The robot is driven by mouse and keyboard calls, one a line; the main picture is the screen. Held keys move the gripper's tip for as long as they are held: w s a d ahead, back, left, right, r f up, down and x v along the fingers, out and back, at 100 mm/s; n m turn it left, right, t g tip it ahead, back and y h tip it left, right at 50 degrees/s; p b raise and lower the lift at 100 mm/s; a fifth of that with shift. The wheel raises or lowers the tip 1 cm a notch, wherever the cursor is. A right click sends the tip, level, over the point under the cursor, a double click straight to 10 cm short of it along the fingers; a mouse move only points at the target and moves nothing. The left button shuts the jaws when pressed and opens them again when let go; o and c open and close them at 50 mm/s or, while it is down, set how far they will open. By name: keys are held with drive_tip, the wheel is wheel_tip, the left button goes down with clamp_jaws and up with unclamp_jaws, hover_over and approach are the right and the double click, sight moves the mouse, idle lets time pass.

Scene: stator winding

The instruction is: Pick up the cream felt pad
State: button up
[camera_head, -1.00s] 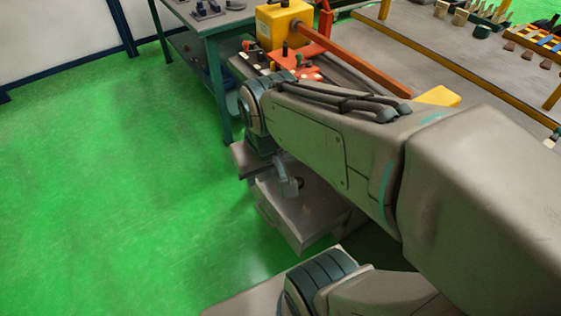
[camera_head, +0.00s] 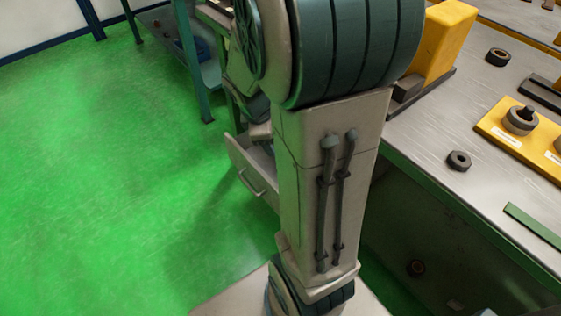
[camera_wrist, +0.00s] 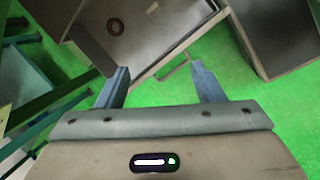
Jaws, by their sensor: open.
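My gripper (camera_wrist: 160,68) is open and empty in the wrist view, its two blue fingers spread wide. Its fingertips point towards an open grey drawer (camera_wrist: 138,62) with a bar handle. A small pale piece (camera_wrist: 152,8) lies in the drawer near the top edge of the wrist view; it may be the cream felt pad, but it is too small to tell. In the head view my arm hides my gripper and most of the drawer (camera_head: 240,158). No felt pad is clear there.
A brown ring (camera_wrist: 115,27) lies in the drawer. A grey box-like unit (camera_wrist: 280,35) stands at the right of the wrist view. In the head view, a workbench (camera_head: 425,135) at right bears a yellow block (camera_head: 447,40) and dark rings. Green floor (camera_head: 110,190) is clear at left.

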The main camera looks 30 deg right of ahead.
drive_tip(key=w+d+f+n+b, duration=0.1)
drive_tip(key=d+f+n+b, duration=0.1)
drive_tip(key=f, duration=0.6)
drive_tip(key=d+f+n+b, duration=0.3)
drive_tip(key=d+f+b, duration=0.2)
drive_tip(key=f, duration=0.4)
drive_tip(key=w+d+f+n+g+h+b, duration=0.1)
drive_tip(key=d+f+n+b, duration=0.1)
drive_tip(key=f, duration=0.6)
drive_tip(key=shift+w+d+f+b, duration=0.15)
drive_tip(key=shift+w+d+b, duration=0.15)
drive_tip(key=shift+d+b, duration=0.75)
drive_tip(key=shift+b+x, duration=2)
drive_tip(key=shift+x, duration=0.8)
drive_tip(key=shift+w+a, duration=0.15)
drive_tip(key=shift+a, duration=0.05)
drive_tip(key=c, duration=1.1)
